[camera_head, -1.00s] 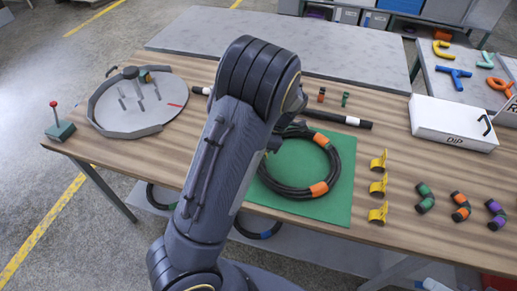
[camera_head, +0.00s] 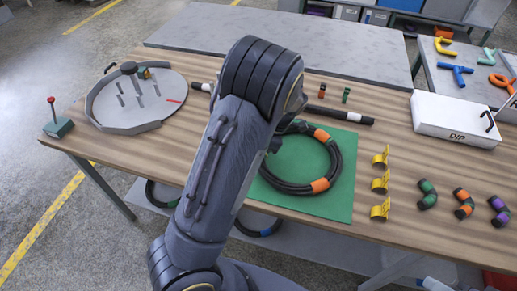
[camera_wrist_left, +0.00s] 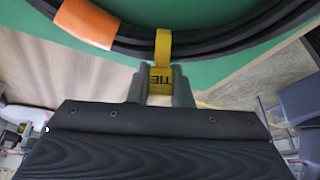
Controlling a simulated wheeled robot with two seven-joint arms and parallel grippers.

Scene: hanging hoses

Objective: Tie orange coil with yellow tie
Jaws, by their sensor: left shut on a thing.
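The orange coil, a black hose loop with orange bands (camera_head: 320,185), lies on a green mat (camera_head: 335,205) on the table. My left arm covers its left part in the head view. In the left wrist view, my left gripper (camera_wrist_left: 162,80) is shut on a yellow tie (camera_wrist_left: 161,76) marked "TIE". The tie's strip lies across the black hose, right of an orange band (camera_wrist_left: 87,23); whether it passes fully around the hose I cannot tell. The gripper itself is hidden behind my arm in the head view. My right gripper is not in view.
Several yellow clips (camera_head: 380,184) stand right of the mat, with curved banded pieces (camera_head: 464,203) farther right. A white box (camera_head: 455,122) marked "DIP" is at the right. A round grey tray (camera_head: 137,100) and red-knobbed box (camera_head: 57,122) are at the left.

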